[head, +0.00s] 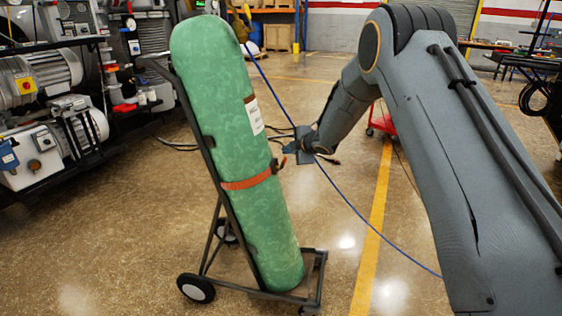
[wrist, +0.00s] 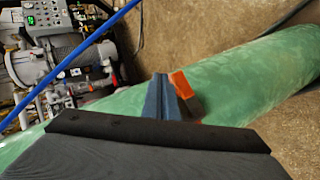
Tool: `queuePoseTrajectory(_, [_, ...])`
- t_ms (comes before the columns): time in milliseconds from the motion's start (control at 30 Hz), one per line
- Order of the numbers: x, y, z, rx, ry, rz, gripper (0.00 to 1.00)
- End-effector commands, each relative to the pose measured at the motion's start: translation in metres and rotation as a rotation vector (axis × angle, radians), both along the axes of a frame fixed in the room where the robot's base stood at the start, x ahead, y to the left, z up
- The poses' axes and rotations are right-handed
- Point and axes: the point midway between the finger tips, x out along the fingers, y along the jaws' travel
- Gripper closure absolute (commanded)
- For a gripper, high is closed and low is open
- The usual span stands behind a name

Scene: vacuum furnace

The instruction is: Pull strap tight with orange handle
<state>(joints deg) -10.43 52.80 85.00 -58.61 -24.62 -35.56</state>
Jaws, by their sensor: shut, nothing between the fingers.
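A green gas cylinder (head: 222,140) leans in a dark hand truck (head: 208,180) in the head view. An orange strap (head: 246,182) goes around its lower middle and ends at a small orange handle (head: 283,163) on its right side. My gripper (head: 290,150) is beside that handle at the cylinder's right. In the wrist view the green cylinder (wrist: 240,80) runs across the picture, and my gripper's blue-grey fingers (wrist: 168,97) are shut and empty. The orange handle (wrist: 183,88) shows right beside the fingers. Whether they touch it I cannot tell.
A blue hose (head: 340,192) runs across the floor behind my gripper; it also shows in the wrist view (wrist: 75,60). Furnace pump machinery (head: 45,110) stands at the left. A yellow floor line (head: 376,235) lies to the right, with open floor around the hand truck.

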Motion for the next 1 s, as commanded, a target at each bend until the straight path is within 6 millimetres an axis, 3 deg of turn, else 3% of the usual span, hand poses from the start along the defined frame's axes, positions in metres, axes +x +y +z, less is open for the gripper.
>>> queuePoseTrajectory(533, [0.000,0.002,0.005,-0.001,-0.001,0.002,1.00])
queuePoseTrajectory(833, [0.000,0.011,0.044,0.000,-0.002,0.002,1.00])
queuePoseTrajectory(1000, [-0.001,-0.010,0.074,-0.001,-0.003,0.000,1.00])
